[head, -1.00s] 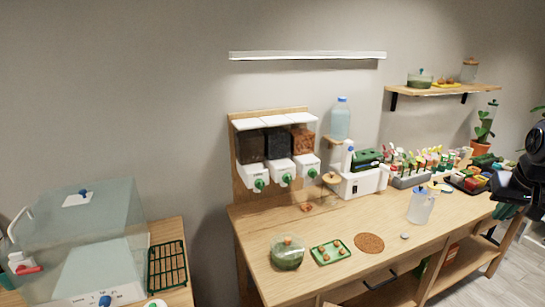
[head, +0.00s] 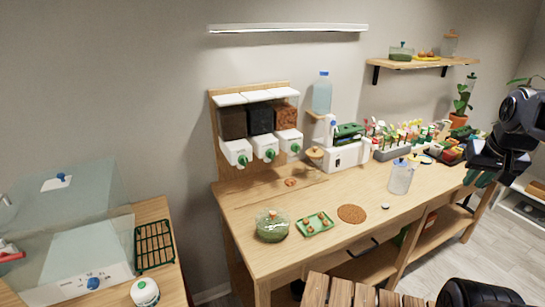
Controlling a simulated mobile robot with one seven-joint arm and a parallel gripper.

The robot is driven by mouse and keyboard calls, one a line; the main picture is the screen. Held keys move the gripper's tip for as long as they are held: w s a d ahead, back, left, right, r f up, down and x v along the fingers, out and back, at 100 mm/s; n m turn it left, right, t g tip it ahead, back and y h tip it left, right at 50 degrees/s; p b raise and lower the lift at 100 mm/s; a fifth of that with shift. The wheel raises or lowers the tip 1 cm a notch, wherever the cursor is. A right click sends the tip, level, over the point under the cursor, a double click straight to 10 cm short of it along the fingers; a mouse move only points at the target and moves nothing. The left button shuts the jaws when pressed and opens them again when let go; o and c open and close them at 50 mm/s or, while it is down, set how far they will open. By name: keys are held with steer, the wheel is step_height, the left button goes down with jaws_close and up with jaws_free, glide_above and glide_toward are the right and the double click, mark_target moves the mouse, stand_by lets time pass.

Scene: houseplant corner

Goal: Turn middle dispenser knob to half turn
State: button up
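The dispenser (head: 257,97) with three bins hangs on a wooden board on the wall, above the back left of the workbench. Each bin has a white spout with a green knob. The middle knob (head: 270,155) sits below the bin with the darkest fill; its exact angle is too small to read. The left knob (head: 243,160) and right knob (head: 295,148) flank it. My gripper (head: 483,178) is at the far right, over the right end of the bench and well away from the dispenser. Its fingers are too dark and small to tell open from shut.
The workbench (head: 330,190) has clear room in its middle. A green jar (head: 271,225), green tray (head: 315,224), brown round mat (head: 351,214) and clear jug (head: 401,176) stand on it. A wooden slatted thing (head: 345,292) is at the bottom edge.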

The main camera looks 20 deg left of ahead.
steer(key=o, duration=0.8)
steer(key=w+n, duration=0.1)
steer(key=w+a+n, duration=0.1)
steer(key=w, duration=0.1)
steer(key=w+f+n, duration=0.1)
steer(key=w, duration=0.1)
steer(key=shift+a+t+y, duration=0.4)
steer(key=shift+c, duration=0.2)
steer(key=w+a+f+n+t+y, duration=0.2)
steer(key=w+a+f+n, duration=0.2)
steer(key=w+a+n, duration=0.35)
steer(key=w+a+f+n+t+y, duration=0.1)
steer(key=w+a+f+n, duration=0.2)
steer(key=w+a+n, duration=0.5)
steer(key=n+t+y, duration=0.3)
steer(key=n+y, duration=0.7)
steer(key=n, duration=1.5)
glide_toward(273, 156)
steer(key=x, duration=0.9)
steer(key=shift+f, duration=0.1)
steer(key=c, duration=1)
